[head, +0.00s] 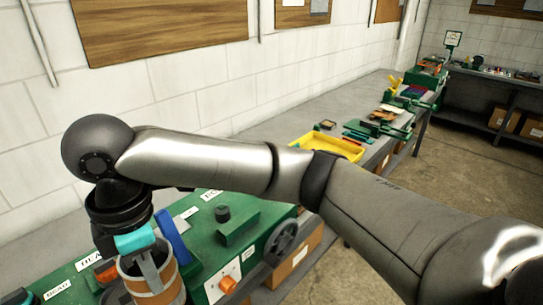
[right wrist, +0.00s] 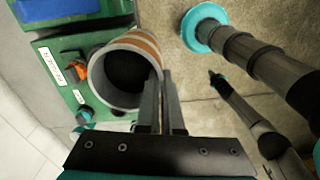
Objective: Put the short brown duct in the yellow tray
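The short brown duct (head: 160,284) is an open tube with a pale grey rim and brown bands, at the lower left of the head view. In the right wrist view the duct (right wrist: 108,98) shows its dark open mouth. My right gripper (head: 152,272) is at its rim, and its two fingers (right wrist: 163,85) stand close together with the duct's wall seemingly pinched between them. The duct's lower end is cut off in the head view. The yellow tray (head: 342,152) lies on the bench further back, partly hidden by my right arm. My left gripper is not seen.
A green machine (head: 262,214) with labels, a dark knob and an orange button lies beside the duct. Green tools (head: 372,128) and other parts stand past the tray. Grey bench top (head: 285,135) is clear left of the tray. Cardboard boxes (head: 294,262) sit below.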

